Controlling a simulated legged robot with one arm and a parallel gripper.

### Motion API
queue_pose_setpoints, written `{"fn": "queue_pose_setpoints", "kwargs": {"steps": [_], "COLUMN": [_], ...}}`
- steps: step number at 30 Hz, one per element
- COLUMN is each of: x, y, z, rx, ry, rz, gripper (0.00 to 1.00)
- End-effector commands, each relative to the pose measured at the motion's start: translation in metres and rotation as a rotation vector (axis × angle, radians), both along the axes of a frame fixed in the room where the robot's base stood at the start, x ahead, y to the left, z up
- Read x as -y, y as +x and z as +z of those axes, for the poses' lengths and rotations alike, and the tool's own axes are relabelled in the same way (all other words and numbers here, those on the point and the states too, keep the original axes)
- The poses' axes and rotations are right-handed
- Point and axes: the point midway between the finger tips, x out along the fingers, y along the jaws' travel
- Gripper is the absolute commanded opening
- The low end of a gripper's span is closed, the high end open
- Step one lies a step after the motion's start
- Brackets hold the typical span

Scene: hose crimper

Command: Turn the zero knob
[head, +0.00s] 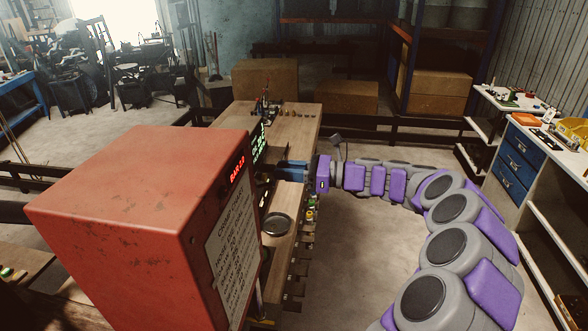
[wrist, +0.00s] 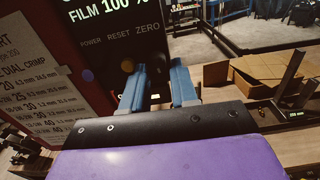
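The red crimping machine (head: 130,200) stands at the left in the head view, with lit red and green readouts on its right side. In the wrist view its dark panel (wrist: 108,45) carries the labels POWER, RESET and ZERO. My gripper (wrist: 159,88) has two blue fingers apart, close to the panel's lower right. In the head view my gripper (head: 284,170) reaches in from the right.
A wooden workbench (head: 295,115) runs beside and behind the machine. A round dark dish (head: 277,224) lies on it, below my gripper. Cardboard boxes (head: 265,78) stand at the back. A white bench with blue drawers (head: 515,155) is at the right, with open floor between.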

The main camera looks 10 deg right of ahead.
Motion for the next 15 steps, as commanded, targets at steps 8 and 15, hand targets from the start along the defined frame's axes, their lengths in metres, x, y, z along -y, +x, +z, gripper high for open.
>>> {"fn": "queue_pose_setpoints", "kwargs": {"steps": [8,15], "x": [-0.009,-0.0104], "y": [0.0005,0.0009], "z": [0.0026,0.0022], "rx": [0.001,0.001], "ry": [0.001,-0.001], "rz": [0.006,0.006], "gripper": [0.0,0.0]}}
